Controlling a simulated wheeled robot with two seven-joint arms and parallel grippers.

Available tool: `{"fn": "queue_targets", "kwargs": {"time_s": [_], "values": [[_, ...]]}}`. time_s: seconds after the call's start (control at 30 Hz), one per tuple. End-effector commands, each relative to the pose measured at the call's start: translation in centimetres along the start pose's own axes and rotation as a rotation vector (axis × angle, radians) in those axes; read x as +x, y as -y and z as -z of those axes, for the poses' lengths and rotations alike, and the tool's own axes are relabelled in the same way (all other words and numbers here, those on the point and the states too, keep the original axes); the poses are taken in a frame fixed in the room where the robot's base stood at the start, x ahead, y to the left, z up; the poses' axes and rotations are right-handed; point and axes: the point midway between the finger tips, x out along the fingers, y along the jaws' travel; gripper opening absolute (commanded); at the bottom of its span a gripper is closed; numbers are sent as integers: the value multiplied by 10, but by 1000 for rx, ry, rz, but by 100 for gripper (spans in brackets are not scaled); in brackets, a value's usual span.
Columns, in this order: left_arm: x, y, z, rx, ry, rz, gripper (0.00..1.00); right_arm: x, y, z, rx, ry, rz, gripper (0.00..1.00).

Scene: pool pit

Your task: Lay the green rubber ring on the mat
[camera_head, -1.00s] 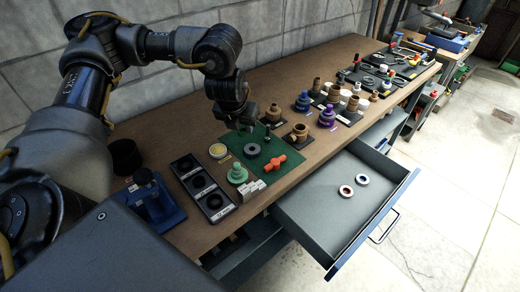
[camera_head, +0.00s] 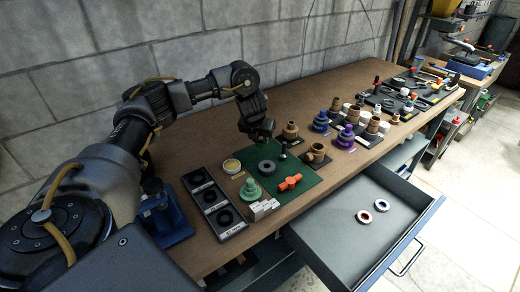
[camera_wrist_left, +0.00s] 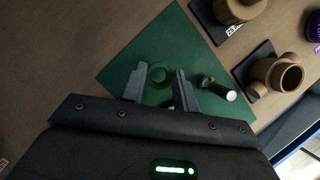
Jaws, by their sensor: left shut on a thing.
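The dark green mat (camera_head: 303,169) lies on the bench, and it also shows in the left wrist view (camera_wrist_left: 180,42). My left gripper (camera_head: 264,135) is over the mat's back part. I cannot make the green ring out in the head view. A grey ring (camera_head: 267,167) lies on the mat below the gripper. My right gripper is not in view.
On or by the mat are an orange valve part (camera_head: 290,183), a green stepped part (camera_head: 250,190), a small bolt (camera_head: 283,151) and white blocks (camera_head: 263,210). A black three-hole tray (camera_head: 213,205) is left. An open drawer (camera_head: 335,225) holds two rings (camera_head: 372,210).

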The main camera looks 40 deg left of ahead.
Motion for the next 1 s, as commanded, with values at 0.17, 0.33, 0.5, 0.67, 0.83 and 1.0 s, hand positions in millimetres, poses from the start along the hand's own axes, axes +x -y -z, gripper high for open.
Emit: {"fn": "queue_targets", "kwargs": {"time_s": [0.17,0.33,0.5,0.67,0.83,1.0], "values": [[5,-1,-3,0,2,1,8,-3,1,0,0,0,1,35],[16,-4,-5,-2,0,-2,8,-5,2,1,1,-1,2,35],[35,-4,4,0,0,-1,8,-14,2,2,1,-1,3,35],[41,-3,7,-1,2,0,8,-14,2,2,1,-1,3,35],[41,-3,7,-1,2,0,8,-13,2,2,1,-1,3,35],[44,-3,8,-1,3,0,33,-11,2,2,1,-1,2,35]]}}
